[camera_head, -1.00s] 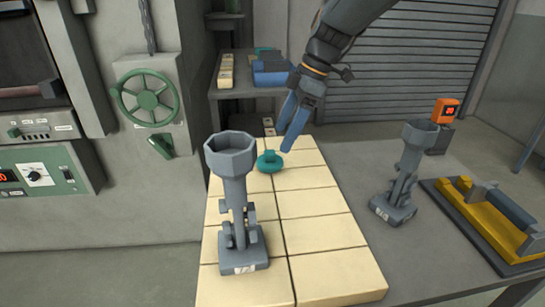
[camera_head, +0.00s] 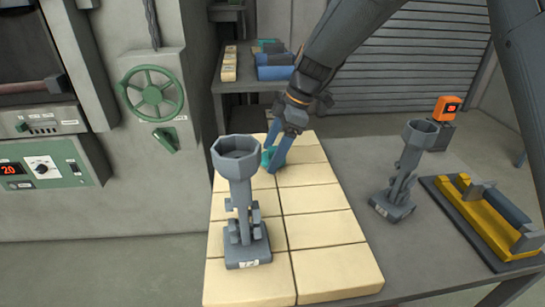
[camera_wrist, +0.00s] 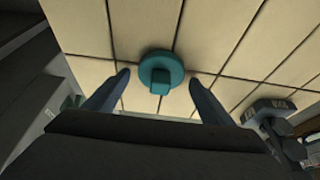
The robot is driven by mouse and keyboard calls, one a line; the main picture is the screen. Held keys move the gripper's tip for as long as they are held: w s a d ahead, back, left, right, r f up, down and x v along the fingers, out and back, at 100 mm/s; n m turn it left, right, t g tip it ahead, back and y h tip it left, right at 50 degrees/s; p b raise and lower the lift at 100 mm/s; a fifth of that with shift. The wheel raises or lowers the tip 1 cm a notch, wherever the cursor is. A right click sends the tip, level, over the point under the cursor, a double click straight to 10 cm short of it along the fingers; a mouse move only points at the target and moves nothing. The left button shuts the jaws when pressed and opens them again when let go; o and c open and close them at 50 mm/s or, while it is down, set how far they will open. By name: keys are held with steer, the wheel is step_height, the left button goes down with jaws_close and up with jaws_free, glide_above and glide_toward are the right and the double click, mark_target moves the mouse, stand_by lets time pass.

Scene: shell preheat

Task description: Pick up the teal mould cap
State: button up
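The teal mould cap (camera_wrist: 160,70) is a round disc with a small raised knob, lying on the cream tiles. In the wrist view it sits between and just beyond the fingertips of my open gripper (camera_wrist: 160,78). No contact shows there. In the head view my gripper (camera_head: 274,160) points down over the cap (camera_head: 266,156), and the fingers hide part of it.
A grey mould stand (camera_head: 240,200) with a cup top stands on the cream tiled slab (camera_head: 325,235), in front of the cap. A second grey stand (camera_head: 405,170) and a yellow fixture (camera_head: 485,220) are to the right. The slab's right front is clear.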

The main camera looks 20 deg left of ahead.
steer(key=c, duration=1)
steer(key=shift+c, duration=0.2)
steer(key=shift+r, duration=0.15)
